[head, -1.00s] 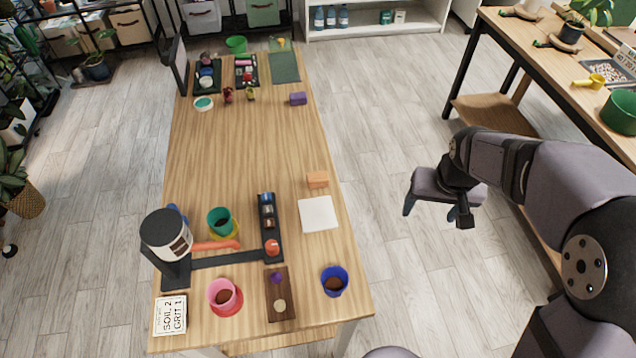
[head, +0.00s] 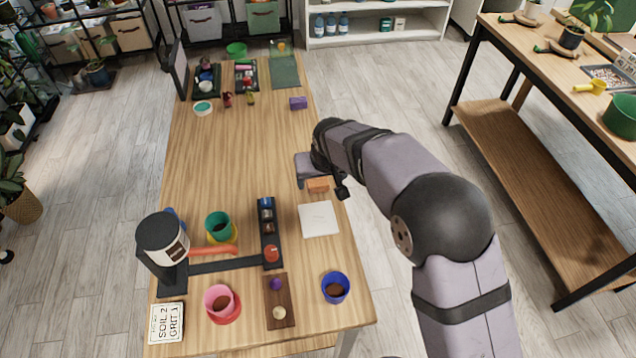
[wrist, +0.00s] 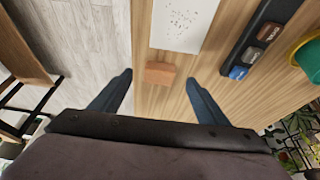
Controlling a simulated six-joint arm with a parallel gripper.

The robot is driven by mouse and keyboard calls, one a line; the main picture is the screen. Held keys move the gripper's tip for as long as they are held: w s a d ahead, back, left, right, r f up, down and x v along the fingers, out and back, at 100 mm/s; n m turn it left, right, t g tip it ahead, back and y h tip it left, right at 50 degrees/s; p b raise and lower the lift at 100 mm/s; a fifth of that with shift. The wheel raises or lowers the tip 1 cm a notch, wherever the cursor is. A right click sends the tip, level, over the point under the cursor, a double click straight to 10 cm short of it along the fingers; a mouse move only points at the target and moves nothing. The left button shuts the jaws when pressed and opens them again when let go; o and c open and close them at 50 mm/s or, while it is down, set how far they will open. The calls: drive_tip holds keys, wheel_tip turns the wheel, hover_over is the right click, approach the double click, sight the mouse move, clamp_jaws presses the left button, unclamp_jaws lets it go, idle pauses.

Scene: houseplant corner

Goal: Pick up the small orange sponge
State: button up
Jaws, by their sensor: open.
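The small orange sponge (head: 318,185) lies on the wooden table (head: 225,150) near its right edge, just beyond a white sheet. In the wrist view the sponge (wrist: 160,74) sits ahead of my gripper (wrist: 158,78), between the lines of its two spread blue fingers. My gripper (head: 322,184) is open and empty, over the table's right edge at the sponge. In the head view the arm hides most of the fingers. I cannot tell the exact height of the fingertips above the table.
The white sheet (head: 319,219) lies next to the sponge. A black rack with small containers (head: 267,222) stands left of it. A purple block (head: 298,103) lies farther back at the right edge. A blue pot (head: 335,287) stands near the front. The table's middle is clear.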

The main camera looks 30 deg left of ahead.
sight(319, 185)
drive_tip(key=shift+p+x, duration=0.95)
drive_tip(key=shift+x, duration=1.65)
drive_tip(key=c, duration=1.1)
